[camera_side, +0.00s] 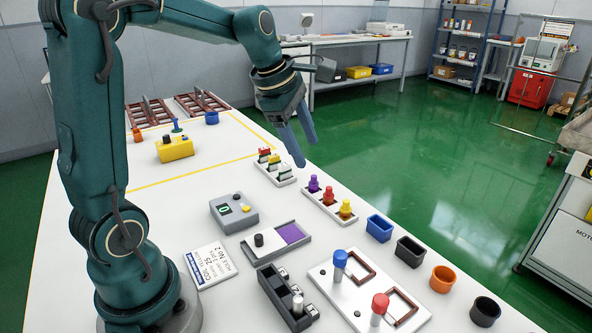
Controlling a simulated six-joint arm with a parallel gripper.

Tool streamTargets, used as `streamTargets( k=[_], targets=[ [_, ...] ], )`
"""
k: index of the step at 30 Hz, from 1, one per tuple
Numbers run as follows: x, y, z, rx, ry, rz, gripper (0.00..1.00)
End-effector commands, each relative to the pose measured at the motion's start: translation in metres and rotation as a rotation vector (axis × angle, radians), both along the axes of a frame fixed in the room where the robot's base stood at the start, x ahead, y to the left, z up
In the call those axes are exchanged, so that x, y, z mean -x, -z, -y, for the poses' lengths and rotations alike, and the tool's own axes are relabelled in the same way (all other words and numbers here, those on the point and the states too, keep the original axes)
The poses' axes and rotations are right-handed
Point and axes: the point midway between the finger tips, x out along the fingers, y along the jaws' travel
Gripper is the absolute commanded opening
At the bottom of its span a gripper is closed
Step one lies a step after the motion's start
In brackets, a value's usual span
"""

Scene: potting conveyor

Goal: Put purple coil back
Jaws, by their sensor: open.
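My gripper (306,153) hangs above and slightly left of the purple coil. Its two blue-grey fingers point down, apart and empty. They do not appear to touch the coil. A flat fixture with a purple square (291,234) and a dark knob lies nearer on the table.
Blue (380,228), dark grey (409,251), orange (443,279) and black (485,311) cups line the right edge. A white plate (340,299) with red and blue knobs stands in front.

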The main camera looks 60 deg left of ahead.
Motion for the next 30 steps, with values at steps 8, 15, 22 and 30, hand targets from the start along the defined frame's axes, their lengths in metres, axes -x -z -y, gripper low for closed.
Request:
streamTargets(
  k=[8, 15, 22, 30],
  targets=[
    [0.083, -0.011, 0.072, -0.45, 0.991, 0.028, 0.62],
    [0.142, 0.007, 0.097, -0.783, 1.661, 0.045, 0.62],
    [0.159, 0.016, 0.101, -0.904, 1.894, 0.045, 0.62],
    [0.16, 0.017, 0.101, -0.907, 1.901, 0.044, 0.62]
  ],
)
